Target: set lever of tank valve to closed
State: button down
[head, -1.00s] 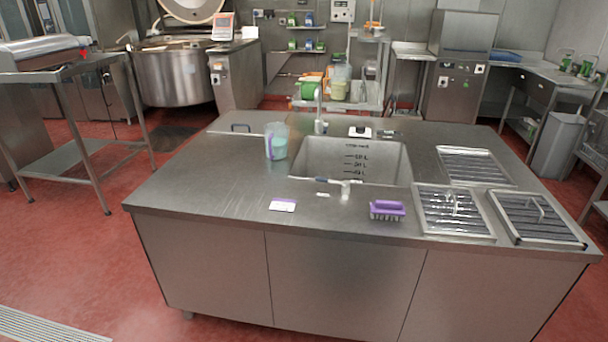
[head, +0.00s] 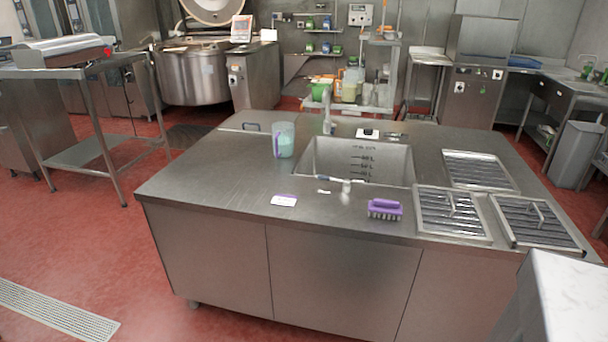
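A sink-like tank (head: 385,174) with level marks on its inner wall is set into the steel island. A small metal valve fitting (head: 346,187) stands at the tank's front rim. A thin lever (head: 322,179) seems to reach from it to the left, roughly along the rim. It is too small to tell whether this setting is open or closed. My gripper is not in view.
A measuring jug (head: 285,141) stands left of the tank. A purple brush (head: 385,209) and a small card (head: 284,200) lie near the front edge. Grated trays (head: 452,213) cover the right side. A mixing kettle (head: 195,75) stands behind. Red floor at left is clear.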

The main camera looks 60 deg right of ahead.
aim_at(347, 182)
jog(key=z, duration=0.8)
jog(key=i, duration=0.55)
jog(key=u, duration=0.1)
